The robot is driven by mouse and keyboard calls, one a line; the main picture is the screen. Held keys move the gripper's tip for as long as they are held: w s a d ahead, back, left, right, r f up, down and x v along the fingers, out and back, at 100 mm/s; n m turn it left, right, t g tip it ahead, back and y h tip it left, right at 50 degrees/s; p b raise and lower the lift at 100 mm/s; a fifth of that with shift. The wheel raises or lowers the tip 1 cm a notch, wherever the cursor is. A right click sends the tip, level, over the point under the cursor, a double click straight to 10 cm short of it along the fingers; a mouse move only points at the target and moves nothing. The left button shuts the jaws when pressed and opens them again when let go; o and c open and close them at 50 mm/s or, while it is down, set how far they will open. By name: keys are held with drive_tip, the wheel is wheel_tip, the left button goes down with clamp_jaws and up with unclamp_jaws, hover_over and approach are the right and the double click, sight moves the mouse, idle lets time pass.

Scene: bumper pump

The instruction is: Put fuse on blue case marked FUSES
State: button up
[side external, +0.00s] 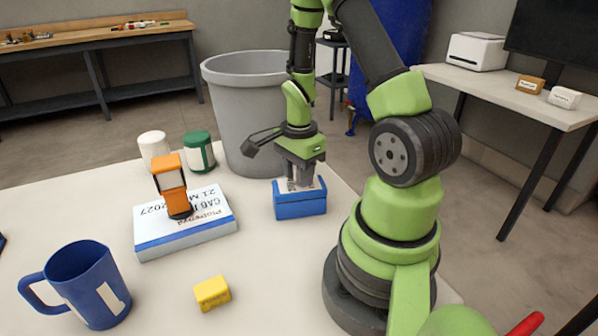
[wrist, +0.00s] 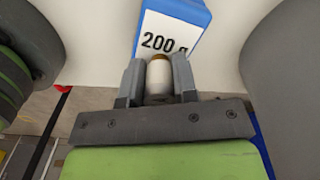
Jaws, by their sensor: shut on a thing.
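My gripper (side external: 301,182) points down over the blue case (side external: 300,208) at the right of the table. In the wrist view its two fingers are shut on a fuse (wrist: 158,76), a pale cylinder with a brownish-gold end cap. The fuse is hidden between the fingers in the side view. The blue case also shows in the wrist view (wrist: 190,14), with a white label face reading "200 g"; no FUSES marking is readable. The fingertips are at or just above the case's white top; I cannot tell whether the fuse touches it.
A white-and-blue box (side external: 185,222) with an orange-and-black object (side external: 171,183) on it lies left of the case. A blue mug (side external: 88,285), yellow block (side external: 212,293), white jar (side external: 153,148) and green can (side external: 198,152) stand around. A grey bin (side external: 245,110) is behind.

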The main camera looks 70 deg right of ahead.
drive_tip(key=shift+f, duration=0.15)
drive_tip(key=o, duration=0.9)
wheel_tip(320, 180, up, 12)
drive_tip(key=shift+r, duration=0.1)
drive_tip(key=s+a+r+n+t+y, duration=0.1)
drive_tip(key=s+a+r+n+t, duration=0.1)
drive_tip(key=a+r+n, duration=0.4)
drive_tip(key=s+a+r+n+t+y, duration=0.1)
drive_tip(key=a+r+n+t, duration=0.4)
drive_tip(key=a+n, duration=0.7)
drive_tip(key=shift+s+r+n, duration=0.35)
drive_tip(key=shift+s+n, duration=0.35)
drive_tip(key=shift+n, duration=0.3)
